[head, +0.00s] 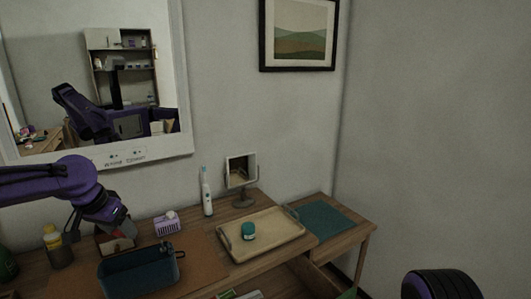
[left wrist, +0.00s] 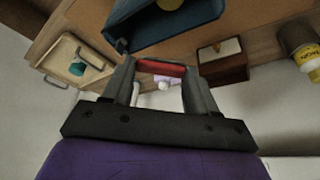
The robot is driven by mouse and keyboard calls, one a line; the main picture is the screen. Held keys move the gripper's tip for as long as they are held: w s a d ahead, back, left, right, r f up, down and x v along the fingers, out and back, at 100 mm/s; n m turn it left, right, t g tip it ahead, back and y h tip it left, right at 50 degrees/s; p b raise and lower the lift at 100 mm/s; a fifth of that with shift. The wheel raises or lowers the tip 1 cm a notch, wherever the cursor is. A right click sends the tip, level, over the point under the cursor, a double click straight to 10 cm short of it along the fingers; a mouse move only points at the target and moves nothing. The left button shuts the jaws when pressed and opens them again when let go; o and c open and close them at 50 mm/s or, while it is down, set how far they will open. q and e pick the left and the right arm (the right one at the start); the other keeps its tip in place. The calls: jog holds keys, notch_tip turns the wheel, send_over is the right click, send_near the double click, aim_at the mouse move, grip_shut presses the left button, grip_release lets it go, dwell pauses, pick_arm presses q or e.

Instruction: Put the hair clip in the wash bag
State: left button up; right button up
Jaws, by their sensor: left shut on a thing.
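The hair clip is a small red piece (left wrist: 160,67) between the fingertips of my left gripper (left wrist: 163,82) in the left wrist view. My left gripper also shows in the head view (head: 122,230), shut on the clip and raised over the back left of the counter. The wash bag (head: 140,278) is a dark blue open-topped bag at the front left, below and to the right of the gripper. It also shows in the left wrist view (left wrist: 160,32), with something yellowish inside. The clip is apart from the bag. My right gripper is out of view.
A brown wooden box (left wrist: 222,62) stands behind the bag, near a yellow-capped bottle (head: 56,246). A lilac tissue box (head: 167,224), an electric toothbrush (head: 207,193) and a small mirror (head: 241,172) stand along the back. A tray (head: 285,229) holds a teal jar (head: 248,231).

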pick_arm(q)
jog(key=o, duration=1.1)
jog(key=v, duration=1)
jog(key=shift+r, duration=0.3)
jog(key=shift+s+a, duration=0.1)
jog(key=shift+s, duration=0.05)
